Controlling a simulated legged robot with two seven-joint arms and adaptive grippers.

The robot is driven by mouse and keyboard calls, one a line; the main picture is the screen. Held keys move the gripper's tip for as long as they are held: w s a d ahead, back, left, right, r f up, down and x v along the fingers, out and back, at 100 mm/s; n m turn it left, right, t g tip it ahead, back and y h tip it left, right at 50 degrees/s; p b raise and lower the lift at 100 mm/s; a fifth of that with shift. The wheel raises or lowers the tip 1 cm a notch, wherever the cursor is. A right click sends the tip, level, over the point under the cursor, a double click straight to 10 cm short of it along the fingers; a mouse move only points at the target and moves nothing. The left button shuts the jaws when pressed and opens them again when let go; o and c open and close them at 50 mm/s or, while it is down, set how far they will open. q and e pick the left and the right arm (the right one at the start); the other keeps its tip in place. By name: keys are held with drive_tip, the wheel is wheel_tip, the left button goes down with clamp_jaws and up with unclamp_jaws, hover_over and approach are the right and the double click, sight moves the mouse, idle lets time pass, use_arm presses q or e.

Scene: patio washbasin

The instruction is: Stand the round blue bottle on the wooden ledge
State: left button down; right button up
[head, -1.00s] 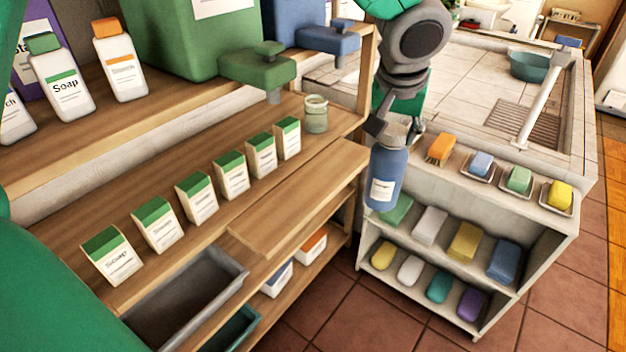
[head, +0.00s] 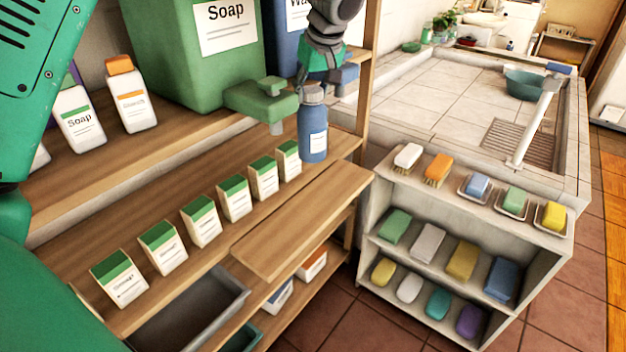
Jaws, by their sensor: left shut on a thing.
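The round blue bottle (head: 312,142) hangs upright in my left gripper (head: 313,90), which is shut around its neck and cap. The bottle is over the right end of the wooden shelf, just right of the row of green-topped cartons. Whether its base touches the wood I cannot tell. The wooden ledge (head: 290,225) juts out from the shelf front, lower and nearer than the bottle, and its top is bare. My right gripper is not in view.
Several green-and-white cartons (head: 204,221) stand in a row left of the bottle. A green soap dispenser (head: 262,98) is close behind and left of the gripper. A grey tray (head: 190,305) lies below. A sponge rack (head: 372,205) stands right.

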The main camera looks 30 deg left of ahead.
sight(311, 155)
use_arm(q)
drive_tip(key=f, duration=1.1)
drive_tip(key=shift+a+f, duration=0.25)
drive_tip(key=shift+a, duration=0.15)
drive_tip(key=shift+d+f, duration=0.15)
drive_tip(key=shift+f, duration=0.25)
wheel_tip(311, 155, down, 4)
drive_tip(key=shift+d, duration=0.15)
drive_tip(key=shift+a, duration=0.2)
drive_tip(key=shift+f, duration=0.2)
drive_tip(key=c, duration=1)
unclamp_jaws()
drive_tip(key=shift+d, duration=0.1)
